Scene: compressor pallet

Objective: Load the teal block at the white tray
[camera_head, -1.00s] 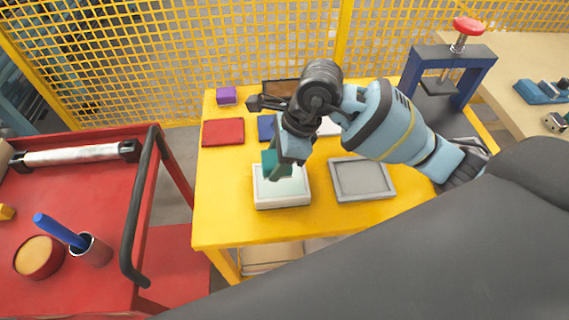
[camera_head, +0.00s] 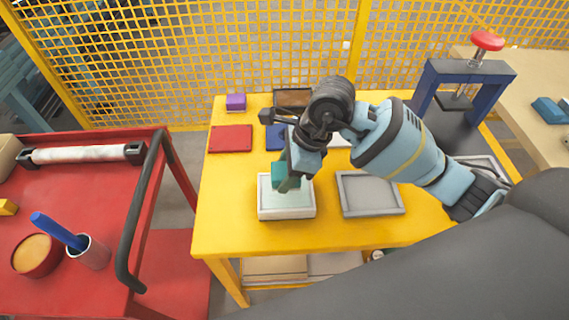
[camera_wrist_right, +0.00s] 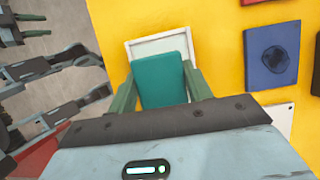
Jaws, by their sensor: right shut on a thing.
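The white tray (camera_head: 287,212) lies on the yellow table with a pale inner floor. My right gripper (camera_head: 288,178) comes down over it from behind. It is shut on the teal block (camera_head: 277,171), which shows over the tray's back left part. In the right wrist view the teal block (camera_wrist_right: 162,80) sits between the green fingers, with the white tray (camera_wrist_right: 150,45) behind it. I cannot tell whether the block touches the tray floor. My left gripper (camera_wrist_right: 34,25) shows at the upper left of the wrist view, its green fingertips apart and empty.
A grey tray (camera_head: 372,193) lies right of the white tray. A red panel (camera_head: 230,139), a blue panel (camera_head: 274,140) and a purple block (camera_head: 236,102) lie further back. A blue press (camera_head: 464,80) stands back right. A red cart (camera_head: 110,205) stands left. The table front is clear.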

